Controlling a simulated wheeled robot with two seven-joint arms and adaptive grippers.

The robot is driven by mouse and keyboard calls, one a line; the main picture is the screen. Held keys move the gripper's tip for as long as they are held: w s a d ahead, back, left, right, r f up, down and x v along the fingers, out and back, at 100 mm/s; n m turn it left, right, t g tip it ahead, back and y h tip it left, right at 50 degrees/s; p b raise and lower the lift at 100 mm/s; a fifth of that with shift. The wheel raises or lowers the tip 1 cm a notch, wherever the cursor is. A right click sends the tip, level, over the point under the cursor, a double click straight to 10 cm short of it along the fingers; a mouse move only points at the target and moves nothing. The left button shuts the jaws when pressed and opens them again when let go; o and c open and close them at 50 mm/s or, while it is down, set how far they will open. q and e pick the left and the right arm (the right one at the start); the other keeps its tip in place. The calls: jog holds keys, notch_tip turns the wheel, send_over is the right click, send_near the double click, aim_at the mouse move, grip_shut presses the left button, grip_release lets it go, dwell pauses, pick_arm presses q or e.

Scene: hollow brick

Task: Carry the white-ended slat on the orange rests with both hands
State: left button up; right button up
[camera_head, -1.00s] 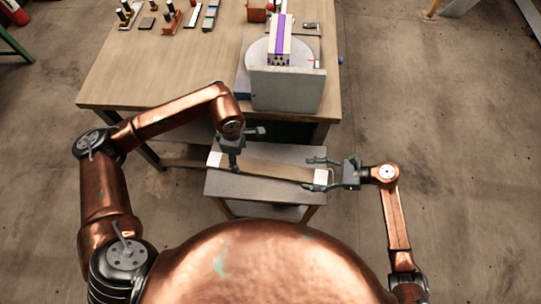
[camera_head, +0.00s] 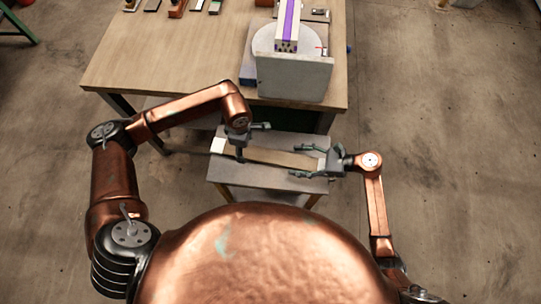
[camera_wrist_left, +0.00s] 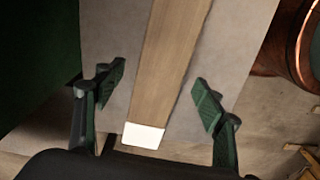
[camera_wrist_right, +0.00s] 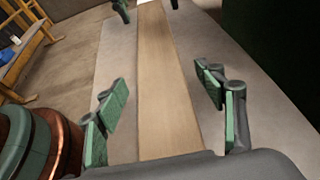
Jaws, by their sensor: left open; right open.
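The wooden slat (camera_head: 272,157) lies flat on a small grey table (camera_head: 228,173). Its white left end (camera_head: 218,145) shows beyond my left gripper, and also in the left wrist view (camera_wrist_left: 143,135). Its right end is hidden by my right gripper. My left gripper (camera_head: 246,140) is open, its fingers apart on either side of the slat near the white end. My right gripper (camera_head: 306,161) is open over the right part, and the slat (camera_wrist_right: 165,85) runs between its fingers without visible contact. I cannot make out the orange rests.
A large wooden workbench (camera_head: 170,60) stands behind the small table, bearing a grey block (camera_head: 295,78) and a white-and-purple piece (camera_head: 288,25). An orange-yellow frame (camera_wrist_right: 28,45) stands on the floor in the right wrist view. Floor to the right is clear.

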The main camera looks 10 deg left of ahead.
pick_arm(q)
jog(key=shift+f, duration=0.6)
pick_arm(e)
jog(key=shift+a+f, duration=0.2)
jog(key=shift+a, duration=0.4)
pick_arm(q)
jog(key=shift+c, duration=0.5)
pick_arm(e)
jog(key=shift+c, duration=0.5)
pick_arm(q)
jog(key=c, duration=1.4)
pick_arm(e)
jog(key=c, duration=1.4)
pick_arm(q)
jog(key=shift+c, duration=0.2)
pick_arm(e)
jog(key=shift+c, duration=0.2)
